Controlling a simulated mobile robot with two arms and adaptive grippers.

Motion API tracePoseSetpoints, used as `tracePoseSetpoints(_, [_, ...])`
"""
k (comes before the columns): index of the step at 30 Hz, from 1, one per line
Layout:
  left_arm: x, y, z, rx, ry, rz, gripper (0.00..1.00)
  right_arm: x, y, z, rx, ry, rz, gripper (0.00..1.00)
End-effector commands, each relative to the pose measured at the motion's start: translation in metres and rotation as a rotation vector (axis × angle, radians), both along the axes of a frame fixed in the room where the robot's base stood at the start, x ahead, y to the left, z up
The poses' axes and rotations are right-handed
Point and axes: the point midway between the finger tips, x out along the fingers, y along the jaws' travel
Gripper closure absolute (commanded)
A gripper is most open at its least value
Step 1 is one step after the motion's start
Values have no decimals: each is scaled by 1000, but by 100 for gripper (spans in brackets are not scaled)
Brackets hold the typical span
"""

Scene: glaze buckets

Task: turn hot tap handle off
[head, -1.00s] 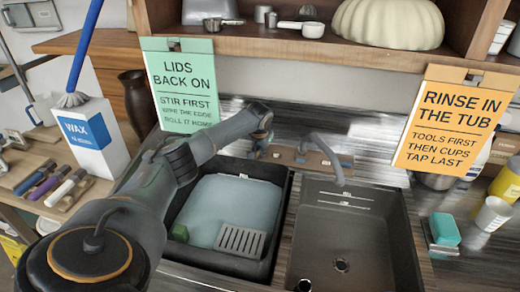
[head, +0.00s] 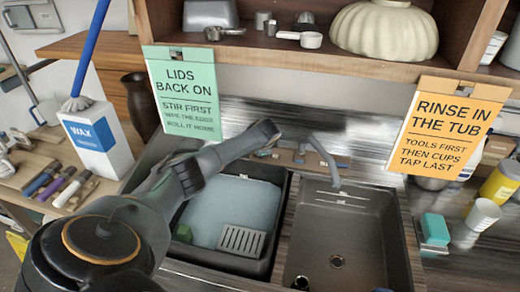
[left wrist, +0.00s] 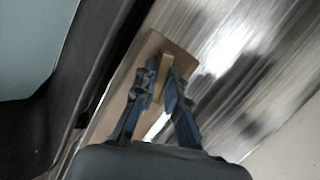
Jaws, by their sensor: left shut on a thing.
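The brass-coloured hot tap handle (left wrist: 165,68) stands out from a brown wooden board in the left wrist view. My left gripper (left wrist: 164,84) has its two dark fingers closed on the handle from either side. In the head view my left arm reaches across the left basin, and its wrist bends down at the left end of the tap board (head: 300,160). The wrist hides the gripper and most of the handle there. The grey tap spout (head: 325,155) curves over the right basin. My right gripper does not show.
The left basin (head: 187,245) holds pale blue water and a grey slotted rack (head: 241,240). The right basin (head: 345,245) looks empty. Green (head: 183,95) and orange (head: 450,128) signs hang from the shelf above. A turquoise block (head: 435,229) lies right of the basins.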

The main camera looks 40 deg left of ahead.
Motion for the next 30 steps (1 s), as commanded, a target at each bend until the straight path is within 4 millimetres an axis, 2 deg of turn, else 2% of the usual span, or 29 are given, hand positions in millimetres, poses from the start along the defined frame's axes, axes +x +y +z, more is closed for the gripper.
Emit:
tracePoseSetpoints(13, [0, -1, 0, 131, 72, -206, 100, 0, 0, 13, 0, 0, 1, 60])
tracePoseSetpoints(30, [0, -1, -1, 157, 86, -247, 100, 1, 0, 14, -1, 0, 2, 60])
